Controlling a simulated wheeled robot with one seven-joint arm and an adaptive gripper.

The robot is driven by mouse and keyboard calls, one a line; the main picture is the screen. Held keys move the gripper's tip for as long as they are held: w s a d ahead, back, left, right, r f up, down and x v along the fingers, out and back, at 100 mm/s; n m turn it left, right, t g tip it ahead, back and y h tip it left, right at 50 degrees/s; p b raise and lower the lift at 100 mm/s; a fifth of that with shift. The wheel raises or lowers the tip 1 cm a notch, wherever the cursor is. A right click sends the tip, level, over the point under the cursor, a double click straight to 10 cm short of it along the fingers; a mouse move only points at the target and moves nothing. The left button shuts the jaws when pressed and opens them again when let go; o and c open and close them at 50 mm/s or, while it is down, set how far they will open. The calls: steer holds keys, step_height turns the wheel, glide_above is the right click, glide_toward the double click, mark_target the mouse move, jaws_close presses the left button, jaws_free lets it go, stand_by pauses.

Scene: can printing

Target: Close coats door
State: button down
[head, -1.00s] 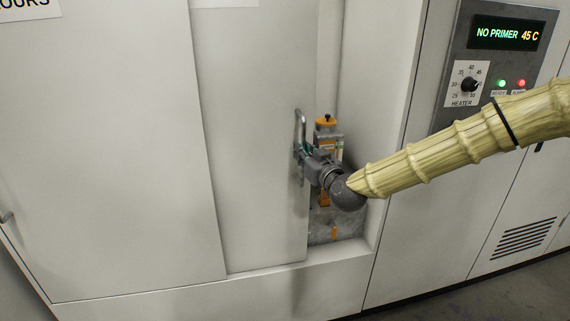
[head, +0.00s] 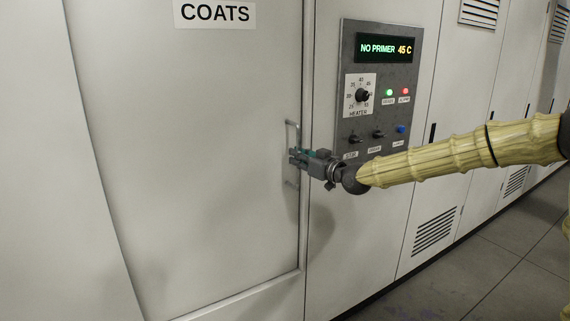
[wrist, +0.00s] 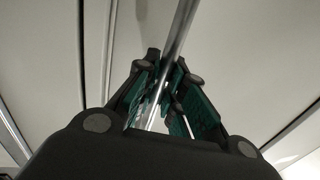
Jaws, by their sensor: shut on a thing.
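The coats door (head: 190,150) is a pale panel under a white COATS sign (head: 215,14). In the head view its right edge meets the cabinet frame, and no opening shows there. A metal bar handle (head: 291,128) stands upright near that edge. My gripper (head: 293,157) is at the handle's middle, reaching in from the right. In the wrist view the handle (wrist: 181,30) runs up between the green-padded fingers of my gripper (wrist: 165,85), which are shut on it. The fingers hide the handle's middle part.
A control panel (head: 380,95) with a NO PRIMER 45 C display, a heater knob (head: 362,95), switches and lit lamps is just right of the door, above my arm. A vent (head: 434,230) is lower right. Grey floor (head: 480,270) is clear at the lower right.

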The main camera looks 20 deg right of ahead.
steer(key=shift+w+d, duration=0.1)
steer(key=shift+d, duration=0.3)
steer(key=shift+r, duration=0.1)
steer(key=c, duration=1.7)
jaws_free()
steer(key=shift+d, duration=0.1)
steer(key=shift+o, duration=1.1)
steer(key=shift+d, duration=0.2)
steer(key=v, duration=1.2)
steer(key=shift+a, duration=0.1)
